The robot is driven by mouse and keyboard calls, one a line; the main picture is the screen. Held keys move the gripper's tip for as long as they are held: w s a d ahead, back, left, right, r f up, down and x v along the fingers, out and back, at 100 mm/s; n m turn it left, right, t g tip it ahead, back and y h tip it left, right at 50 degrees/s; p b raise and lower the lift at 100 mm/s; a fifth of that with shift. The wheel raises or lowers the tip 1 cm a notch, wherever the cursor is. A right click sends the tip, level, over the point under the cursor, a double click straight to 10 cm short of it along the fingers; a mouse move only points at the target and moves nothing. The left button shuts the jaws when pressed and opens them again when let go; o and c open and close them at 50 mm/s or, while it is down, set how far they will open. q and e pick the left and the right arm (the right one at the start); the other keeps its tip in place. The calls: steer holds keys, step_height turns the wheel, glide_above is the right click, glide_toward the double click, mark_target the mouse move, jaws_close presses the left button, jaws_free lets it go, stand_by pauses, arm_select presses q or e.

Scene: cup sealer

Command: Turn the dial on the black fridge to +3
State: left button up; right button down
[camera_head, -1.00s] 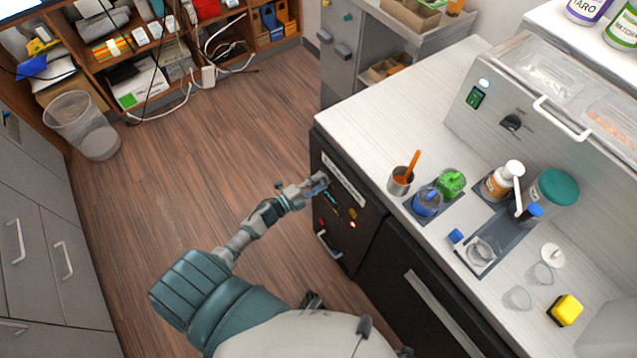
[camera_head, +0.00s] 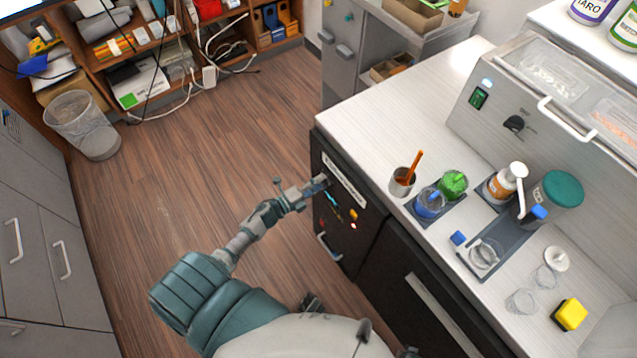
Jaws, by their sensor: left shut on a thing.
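The black fridge (camera_head: 362,252) stands under the white counter, its front facing left. Its front panel carries a pale label strip (camera_head: 346,181), small coloured marks and a small lit red display (camera_head: 352,225). My left gripper (camera_head: 322,183) is at the upper left of this panel, shut on the dial, which its fingers hide. The dial's setting cannot be read. My right gripper is not clearly in view.
The white counter (camera_head: 400,130) above holds a steel cup with an orange handle (camera_head: 402,181), blue and green lidded cups, bottles and a yellow sponge (camera_head: 569,314). A fridge handle (camera_head: 328,246) is below the panel.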

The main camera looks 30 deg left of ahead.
arm_select(q)
steer(key=o, duration=1.1)
steer(key=shift+s+d+f, duration=0.1)
steer(key=shift+s+f, duration=0.05)
steer(key=shift+f, duration=0.2)
steer(key=shift+o, duration=0.2)
steer(key=shift+r, duration=0.1)
steer(key=v, duration=1.2)
